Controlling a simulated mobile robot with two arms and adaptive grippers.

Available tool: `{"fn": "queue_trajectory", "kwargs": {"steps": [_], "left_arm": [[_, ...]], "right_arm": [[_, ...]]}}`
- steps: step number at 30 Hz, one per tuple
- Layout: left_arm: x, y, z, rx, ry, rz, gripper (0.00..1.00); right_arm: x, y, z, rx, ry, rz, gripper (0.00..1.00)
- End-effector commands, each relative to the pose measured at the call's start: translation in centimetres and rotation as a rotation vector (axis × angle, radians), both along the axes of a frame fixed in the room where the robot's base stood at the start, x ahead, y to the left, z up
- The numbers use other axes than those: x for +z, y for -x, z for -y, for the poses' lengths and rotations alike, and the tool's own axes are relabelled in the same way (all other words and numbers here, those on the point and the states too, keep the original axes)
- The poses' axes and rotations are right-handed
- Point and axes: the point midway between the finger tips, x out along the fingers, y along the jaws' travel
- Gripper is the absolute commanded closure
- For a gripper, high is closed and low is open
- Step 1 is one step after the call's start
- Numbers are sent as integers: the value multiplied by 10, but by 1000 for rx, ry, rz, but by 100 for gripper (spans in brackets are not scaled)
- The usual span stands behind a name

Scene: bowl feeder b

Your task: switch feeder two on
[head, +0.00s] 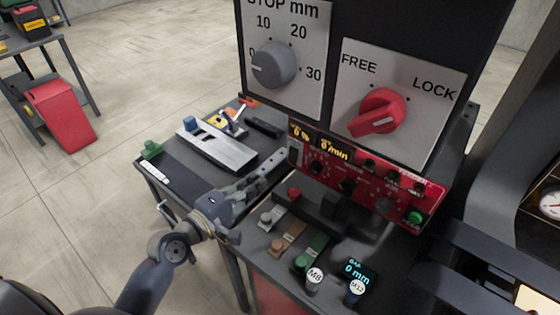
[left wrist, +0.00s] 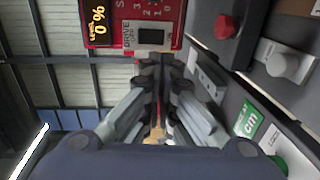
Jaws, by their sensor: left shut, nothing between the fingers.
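The red control panel (head: 330,179) runs along the foot of the dark cabinet, with small yellow readouts and several dark knobs. One readout shows 0/min. In the left wrist view, the panel's end (left wrist: 185,10) shows a readout (left wrist: 97,22) of 0 % and a dark rectangular switch (left wrist: 151,37). The label beside the switch is not fully legible. My left gripper (head: 286,164) is shut and empty in front of the panel's left end. In the left wrist view its fingertips (left wrist: 160,65) are just short of the switch; contact cannot be told. My right gripper is not in view.
Two capped posts (head: 314,277) and a 0 mm display (head: 358,272) are nearer. A grey knob (head: 274,64) and red FREE/LOCK knob (head: 378,112) project above. A grey-topped device (head: 218,148) lies left.

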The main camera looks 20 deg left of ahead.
Motion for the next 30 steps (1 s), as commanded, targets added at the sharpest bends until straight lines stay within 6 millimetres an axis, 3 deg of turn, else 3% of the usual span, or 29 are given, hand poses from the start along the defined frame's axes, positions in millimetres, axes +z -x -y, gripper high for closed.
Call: {"fn": "queue_trajectory", "kwargs": {"steps": [9, 15, 21, 30], "left_arm": [[-5, -58, 22, -1, 0, 1, 100], [-9, -85, 31, -1, -1, 0, 100], [-12, -96, 35, 0, -2, 0, 100], [-13, -97, 36, 0, -2, 0, 100]], "right_arm": [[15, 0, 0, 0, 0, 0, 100], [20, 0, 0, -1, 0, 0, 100], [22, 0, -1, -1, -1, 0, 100], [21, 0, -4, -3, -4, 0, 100]]}}
